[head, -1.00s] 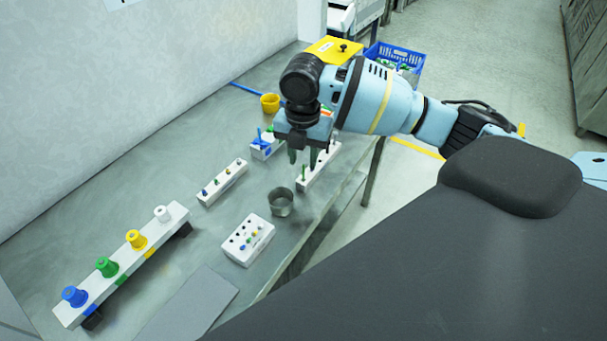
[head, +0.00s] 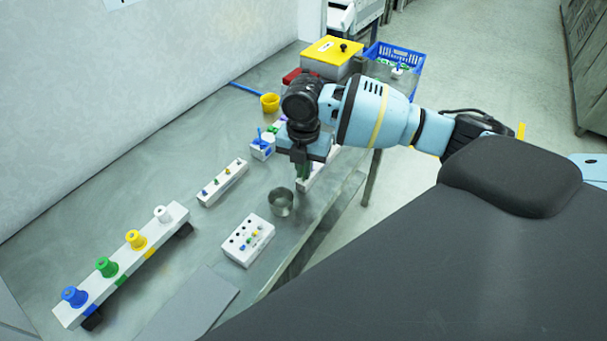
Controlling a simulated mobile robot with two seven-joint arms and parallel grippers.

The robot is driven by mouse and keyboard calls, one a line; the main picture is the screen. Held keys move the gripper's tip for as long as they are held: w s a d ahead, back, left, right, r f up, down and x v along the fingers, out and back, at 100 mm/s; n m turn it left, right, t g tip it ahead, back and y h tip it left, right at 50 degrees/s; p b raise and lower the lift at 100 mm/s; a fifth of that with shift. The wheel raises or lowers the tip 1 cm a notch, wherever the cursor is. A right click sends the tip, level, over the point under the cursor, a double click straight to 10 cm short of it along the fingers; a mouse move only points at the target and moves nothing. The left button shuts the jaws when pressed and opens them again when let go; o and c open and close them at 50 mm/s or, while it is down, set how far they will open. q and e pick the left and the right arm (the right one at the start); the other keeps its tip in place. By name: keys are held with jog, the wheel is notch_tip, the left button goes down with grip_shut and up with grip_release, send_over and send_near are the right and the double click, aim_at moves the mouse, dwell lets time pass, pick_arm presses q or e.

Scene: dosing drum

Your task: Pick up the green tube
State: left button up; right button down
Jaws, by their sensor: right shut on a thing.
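My right gripper (head: 303,174) points down over the front end of a white rack (head: 321,167) near the table's right edge. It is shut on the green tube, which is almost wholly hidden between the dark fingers. I cannot tell whether the tube's lower end is still in the rack. My left gripper is not in view.
A metal cup (head: 280,202) stands close to the gripper. A white block with small coloured pieces (head: 247,241), a narrow rack (head: 222,184) and a long stand with coloured caps (head: 122,262) are to the left. A yellow cup (head: 270,103) and yellow-lidded box (head: 331,50) are behind.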

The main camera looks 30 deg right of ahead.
jog(key=shift+r, duration=0.15)
notch_tip(320, 180, up, 4)
jog(key=shift+f, duration=0.25)
jog(key=s+d+r, duration=0.1)
jog(key=s+d, duration=0.1)
jog(key=s, duration=1.4)
jog(key=shift+p, duration=0.35)
jog(key=shift+r, duration=0.1)
jog(key=w+a+r+m, duration=0.1)
jog(key=a+m, duration=0.4)
jog(key=m, duration=0.7)
jog(key=w+a+r+m, duration=0.1)
jog(key=w+a+m, duration=0.3)
jog(key=m, duration=0.9)
jog(key=shift+w+a+m, duration=0.2)
jog(key=shift+a+m, duration=0.1)
jog(key=shift+a, duration=0.4)
jog(key=shift+a, duration=0.1)
